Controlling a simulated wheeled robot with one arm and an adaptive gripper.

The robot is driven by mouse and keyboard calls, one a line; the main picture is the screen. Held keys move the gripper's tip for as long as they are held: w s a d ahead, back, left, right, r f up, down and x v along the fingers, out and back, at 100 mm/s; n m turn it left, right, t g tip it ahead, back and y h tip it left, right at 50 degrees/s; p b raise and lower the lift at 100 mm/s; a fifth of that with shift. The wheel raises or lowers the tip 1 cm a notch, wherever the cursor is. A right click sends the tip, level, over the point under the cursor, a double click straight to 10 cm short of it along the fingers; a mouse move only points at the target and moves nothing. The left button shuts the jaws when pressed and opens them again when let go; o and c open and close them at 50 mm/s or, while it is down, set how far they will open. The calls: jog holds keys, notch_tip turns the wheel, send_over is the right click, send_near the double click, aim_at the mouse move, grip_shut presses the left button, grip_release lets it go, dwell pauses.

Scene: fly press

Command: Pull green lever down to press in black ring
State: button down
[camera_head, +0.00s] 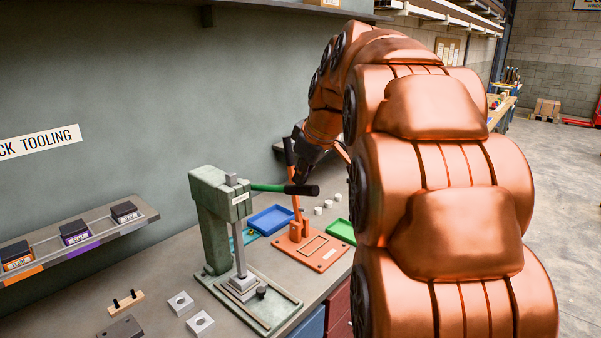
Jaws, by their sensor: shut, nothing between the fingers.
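The press (213,220) is a grey-green upright frame on a bench, with a pale ram pointing down over its base. Its green lever (268,187) sticks out roughly level to the right and ends in a black grip (301,190). A small black piece (262,291) sits on the base beside the ram's foot; I cannot tell whether it is the black ring. My gripper (301,176) is dark, shut and empty, just above the black grip in the picture. Whether it touches the grip cannot be told. My copper arm hides what lies behind it.
An orange fixture (322,256) with an upright orange handle (291,152) stands right of the press, close to my gripper in the picture. Blue (288,228) and green (346,227) trays and several white pieces lie around it. A wall shelf (97,231) holds black blocks at left.

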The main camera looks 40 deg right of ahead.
aim_at(312, 191)
jog(key=f+b, duration=0.1)
jog(key=b, duration=0.1)
jog(key=s+f+t+b, duration=0.1)
jog(key=f+b, duration=0.1)
jog(key=b, duration=0.1)
jog(key=f+t+b, duration=0.1)
jog(key=b, duration=0.2)
jog(key=shift+s+d+f+y, duration=0.2)
jog(key=shift+s+f+y, duration=0.1)
jog(key=shift+f, duration=0.05)
jog(key=f+b, duration=0.1)
jog(key=b, duration=0.1)
jog(key=f+t+b, duration=0.1)
jog(key=f+b, duration=0.1)
jog(key=b, duration=0.1)
jog(key=f+t+b, duration=0.1)
jog(key=b, duration=0.1)
jog(key=shift+s+d+f+b, duration=0.1)
jog(key=shift+s+f+b, duration=0.2)
jog(key=shift+s+b, duration=0.1)
jog(key=shift+r, duration=0.1)
jog(key=w+r+v, duration=0.1)
jog(key=r+v, duration=0.1)
jog(key=v, duration=1.1)
jog(key=shift+w+a+b, duration=0.25)
jog(key=shift+w+b, duration=0.05)
jog(key=shift+b, duration=0.05)
jog(key=shift+f, duration=0.1)
